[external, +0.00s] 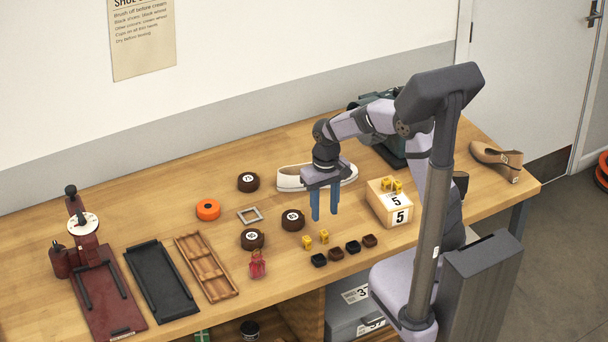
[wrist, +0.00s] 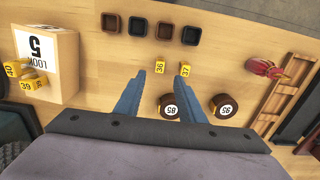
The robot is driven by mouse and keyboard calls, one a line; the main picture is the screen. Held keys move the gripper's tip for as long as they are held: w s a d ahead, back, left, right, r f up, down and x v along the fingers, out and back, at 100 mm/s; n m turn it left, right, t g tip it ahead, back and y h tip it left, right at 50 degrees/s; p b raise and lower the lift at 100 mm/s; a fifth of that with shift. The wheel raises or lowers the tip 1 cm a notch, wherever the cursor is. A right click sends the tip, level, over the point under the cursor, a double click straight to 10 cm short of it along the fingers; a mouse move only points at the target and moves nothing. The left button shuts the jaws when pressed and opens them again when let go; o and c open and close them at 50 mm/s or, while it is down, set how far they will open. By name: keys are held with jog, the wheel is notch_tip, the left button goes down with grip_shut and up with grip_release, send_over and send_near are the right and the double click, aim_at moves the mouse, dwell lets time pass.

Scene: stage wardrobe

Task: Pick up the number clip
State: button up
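Two small yellow number clips stand on the wooden table: clip 36 (wrist: 159,67) and clip 37 (wrist: 185,70) in the wrist view. In the external view they are the right clip (external: 323,237) and the left clip (external: 307,242). More yellow clips sit on the wooden box marked 5 (external: 391,205), including clip 39 (wrist: 27,85) and clip 40 (wrist: 13,68). My gripper (external: 324,214) is open and empty, its blue fingers pointing down above the table. In the wrist view the fingertips (wrist: 161,79) appear on either side of clip 36's line, with clip 37 by the right fingertip.
Several small dark and brown square cups (external: 336,253) stand in a row near the clips. Round brown numbered tins (external: 292,220), a red bottle-like item (external: 258,265) and a wooden tray (external: 206,268) lie to the left. A white shoe (external: 290,180) is behind my gripper.

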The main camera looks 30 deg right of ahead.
aim_at(324, 232)
jog(key=shift+f+p, duration=1.3)
jog(key=shift+f, duration=2.35)
grip_shut()
